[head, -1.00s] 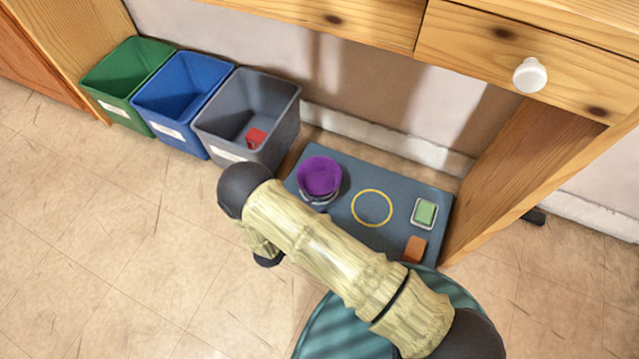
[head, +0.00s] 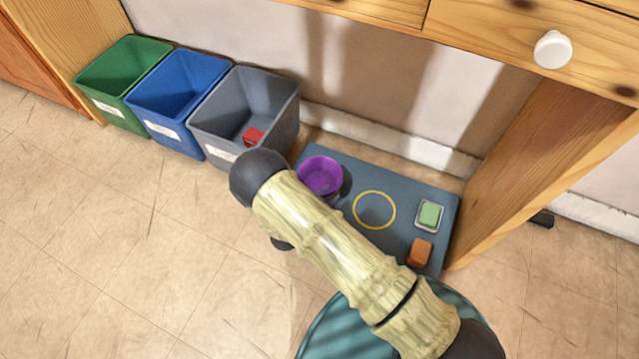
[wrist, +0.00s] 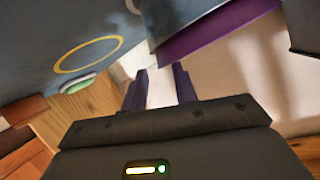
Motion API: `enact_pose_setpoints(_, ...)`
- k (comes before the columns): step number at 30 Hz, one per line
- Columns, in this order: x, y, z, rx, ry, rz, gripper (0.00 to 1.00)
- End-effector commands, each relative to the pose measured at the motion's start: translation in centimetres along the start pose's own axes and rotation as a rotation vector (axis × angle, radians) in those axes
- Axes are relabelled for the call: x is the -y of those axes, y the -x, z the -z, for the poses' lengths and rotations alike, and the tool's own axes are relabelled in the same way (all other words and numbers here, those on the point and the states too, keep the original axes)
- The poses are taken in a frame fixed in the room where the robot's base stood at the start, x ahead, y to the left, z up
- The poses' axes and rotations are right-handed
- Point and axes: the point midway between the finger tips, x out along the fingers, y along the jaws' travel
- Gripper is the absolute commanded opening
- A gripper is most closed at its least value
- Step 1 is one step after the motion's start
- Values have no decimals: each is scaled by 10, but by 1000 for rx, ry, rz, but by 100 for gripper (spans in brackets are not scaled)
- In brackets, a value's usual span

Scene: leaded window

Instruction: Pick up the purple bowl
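The purple bowl (head: 320,174) is at the left back of the dark blue-grey mat (head: 395,182) in the head view. My arm crosses in front of it and hides its lower part. In the wrist view a purple surface, which looks like part of the bowl (wrist: 215,34), fills the top right beyond the fingertips. My gripper (wrist: 161,72) shows its two dark fingers apart with an empty gap between them. Whether a finger touches the bowl I cannot tell. In the head view my gripper is hidden behind the arm.
A yellow ring (head: 374,192), a green block in a light tray (head: 429,215) and an orange block (head: 419,252) are on the mat. Green (head: 105,95), blue (head: 165,115) and grey (head: 225,120) bins stand left. The desk's wooden side (head: 550,165) bounds the right.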

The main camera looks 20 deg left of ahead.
Motion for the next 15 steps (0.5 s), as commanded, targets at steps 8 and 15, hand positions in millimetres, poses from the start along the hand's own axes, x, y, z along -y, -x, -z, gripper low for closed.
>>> enact_pose_setpoints(8,-1,-29,-1,-1,-1,0,29)
enact_pose_setpoints(15,0,-30,1,0,0,0,29)
